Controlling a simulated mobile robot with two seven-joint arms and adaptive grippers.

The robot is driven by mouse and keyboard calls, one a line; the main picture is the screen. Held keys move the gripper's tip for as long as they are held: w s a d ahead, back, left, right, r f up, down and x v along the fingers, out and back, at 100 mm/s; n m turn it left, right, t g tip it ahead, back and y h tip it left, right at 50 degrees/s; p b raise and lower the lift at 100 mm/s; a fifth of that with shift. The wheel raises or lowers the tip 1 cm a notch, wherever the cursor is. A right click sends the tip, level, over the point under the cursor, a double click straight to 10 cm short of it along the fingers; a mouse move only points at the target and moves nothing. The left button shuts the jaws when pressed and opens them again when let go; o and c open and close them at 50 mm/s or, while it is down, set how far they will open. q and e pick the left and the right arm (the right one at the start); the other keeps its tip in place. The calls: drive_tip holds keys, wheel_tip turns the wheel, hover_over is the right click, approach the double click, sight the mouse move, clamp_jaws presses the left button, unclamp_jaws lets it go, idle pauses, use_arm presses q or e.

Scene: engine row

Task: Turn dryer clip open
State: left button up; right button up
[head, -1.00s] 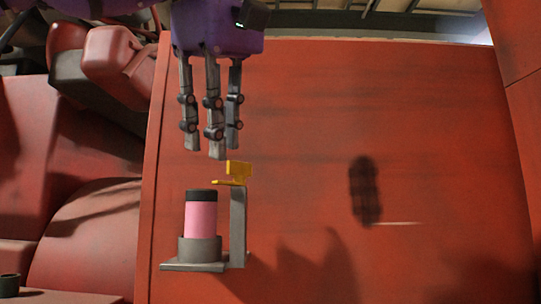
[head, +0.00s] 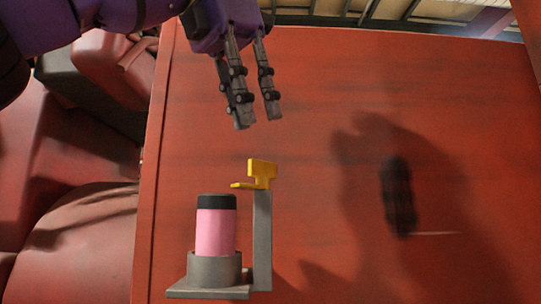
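The yellow dryer clip (head: 261,172) sits on top of a grey upright post in the head view. Its flat tongue points left, toward the space above the dryer. The dryer is a pink cylinder with a black cap (head: 215,228), standing upright in a grey round holder (head: 213,268) left of the post. My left gripper (head: 256,122) hangs above the clip, fingers pointing down, apart from it. The fingers are spread with a gap between them and hold nothing. My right gripper is not in view.
A large red panel (head: 330,100) stands behind the clip and dryer, with a dark oval mark (head: 398,197) on it at the right. Red rounded machinery (head: 80,240) fills the left side. The space right of the post is clear.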

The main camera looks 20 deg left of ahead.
sight(262, 161)
use_arm(q)
drive_tip(key=shift+w+d+f, duration=0.15)
drive_tip(key=shift+d+f, duration=0.05)
drive_tip(key=shift+f, duration=0.45)
drive_tip(key=shift+x, duration=2.95)
drive_tip(key=shift+w, duration=0.1)
clamp_jaws()
